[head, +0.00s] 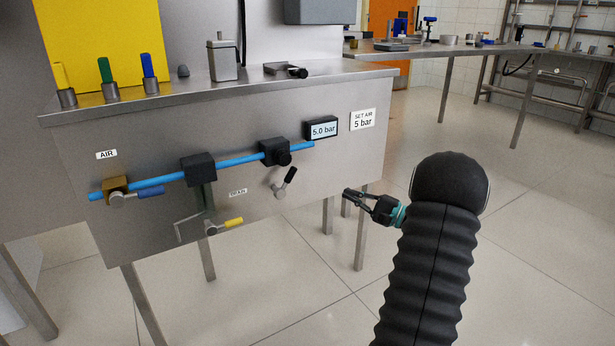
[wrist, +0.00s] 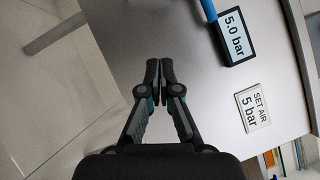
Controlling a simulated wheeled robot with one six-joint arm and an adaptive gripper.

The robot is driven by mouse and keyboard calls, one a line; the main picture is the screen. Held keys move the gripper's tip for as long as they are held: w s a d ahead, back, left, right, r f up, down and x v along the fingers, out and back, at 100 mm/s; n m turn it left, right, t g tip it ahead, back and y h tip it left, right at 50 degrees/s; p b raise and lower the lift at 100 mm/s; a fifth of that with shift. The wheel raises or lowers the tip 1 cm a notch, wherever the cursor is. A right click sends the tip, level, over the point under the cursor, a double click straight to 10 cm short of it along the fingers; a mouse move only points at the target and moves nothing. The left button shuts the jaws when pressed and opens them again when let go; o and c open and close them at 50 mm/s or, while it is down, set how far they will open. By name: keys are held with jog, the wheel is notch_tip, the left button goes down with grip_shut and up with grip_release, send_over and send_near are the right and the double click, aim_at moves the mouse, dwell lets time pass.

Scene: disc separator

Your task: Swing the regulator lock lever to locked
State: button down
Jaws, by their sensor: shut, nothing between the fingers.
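A small lever (head: 285,183) with a black grip and a metal pivot is mounted on the steel front panel, just below the black regulator (head: 275,152). Its grip points up and to the right. A display (head: 321,128) to the right of the regulator reads 5.0 bar; it also shows in the wrist view (wrist: 236,33). My gripper (head: 347,193) is shut and empty, to the right of the lever and apart from it. In the wrist view, the fingertips (wrist: 159,66) are together in front of the panel. The lever does not show in the wrist view.
A blue air pipe (head: 240,160) runs along the panel to a brass valve (head: 116,188) with a blue handle. A sign (head: 363,119) reads SET AIR 5 bar. Open floor lies right of the bench.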

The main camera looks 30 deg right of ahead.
jog(key=w+a+r, duration=0.4)
jog(key=w+a, duration=0.5)
jog(key=shift+r+y, duration=0.3)
jog(key=shift+r, duration=0.05)
jog(key=shift+a+r+b, duration=0.5)
jog(key=shift+a+r, duration=0.1)
